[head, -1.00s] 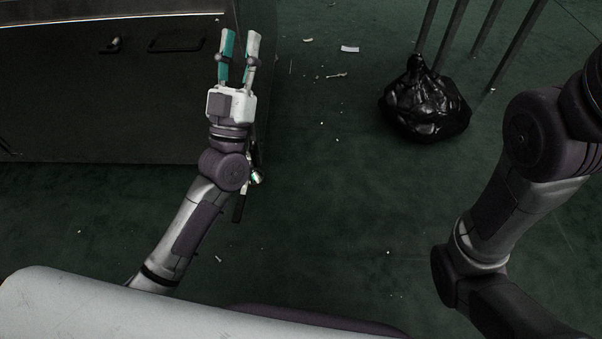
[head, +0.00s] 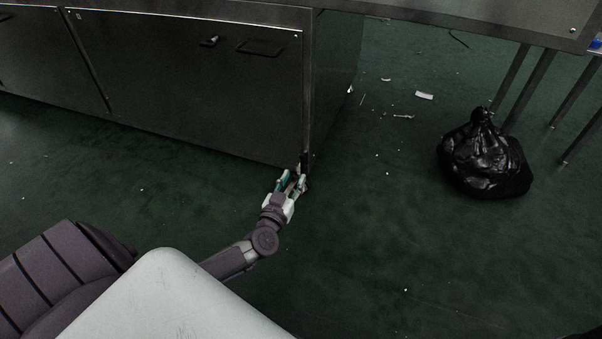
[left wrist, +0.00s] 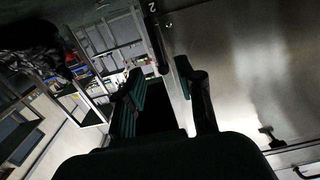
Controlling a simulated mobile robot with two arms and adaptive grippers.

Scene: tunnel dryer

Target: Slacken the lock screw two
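My left gripper (head: 289,182) is low beside the bottom front corner of the dark metal cabinet (head: 200,80). Its two teal-grey fingers are apart. In the left wrist view the open fingers (left wrist: 163,95) frame a dark gap, and no held object shows between them. Beyond the fingers, a dark narrow part marked "2" (left wrist: 153,12) stands along the cabinet edge, seemingly the lock screw two or its label. In the head view a small part at that corner is mostly hidden by the fingers; I cannot tell whether they touch it. My right gripper is out of view.
A black rubbish bag (head: 486,160) lies on the green floor to the right, near thin metal table legs (head: 515,85). Small white scraps (head: 424,96) lie about. The floor between the cabinet corner and the bag is mostly clear. A cabinet door handle (head: 260,48) sticks out.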

